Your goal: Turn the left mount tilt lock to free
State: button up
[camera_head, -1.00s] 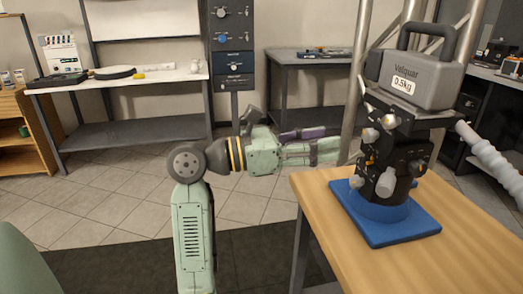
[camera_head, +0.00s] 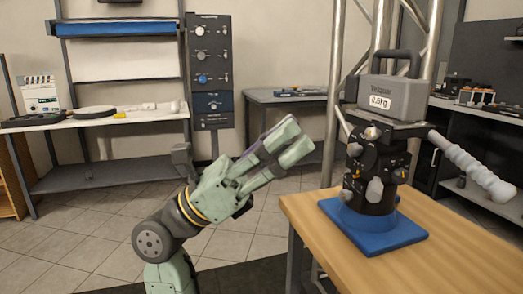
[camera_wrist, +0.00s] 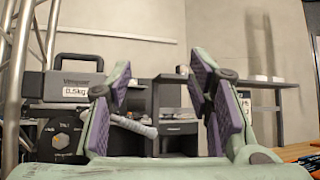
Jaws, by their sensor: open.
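A black mount (camera_head: 378,170) stands upright on a blue base plate (camera_head: 405,235) on a wooden table. It carries a grey weight case (camera_head: 388,98) marked 0.5kg and a ribbed pale handle (camera_head: 470,160) to the right. Several pale knobs stick out of it, among them an upper one (camera_head: 370,133) and a lower one (camera_head: 374,190). I cannot tell which is the tilt lock or how it is set. My gripper (camera_head: 297,140) is open and empty, left of the mount and apart from it. In the wrist view, the mount (camera_wrist: 58,138) shows at the left, outside the fingers.
The wooden table (camera_head: 470,255) has bare room in front and right of the base plate. Metal truss tubes (camera_head: 334,85) rise behind the mount. A panel with knobs (camera_head: 209,65) and a grey bench (camera_head: 285,100) stand behind my arm. Floor is clear between them.

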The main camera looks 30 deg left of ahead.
jog(key=shift+s+r+h, duration=0.25)
jog(key=shift+s+h, duration=0.35)
jog(key=shift+s, duration=0.55)
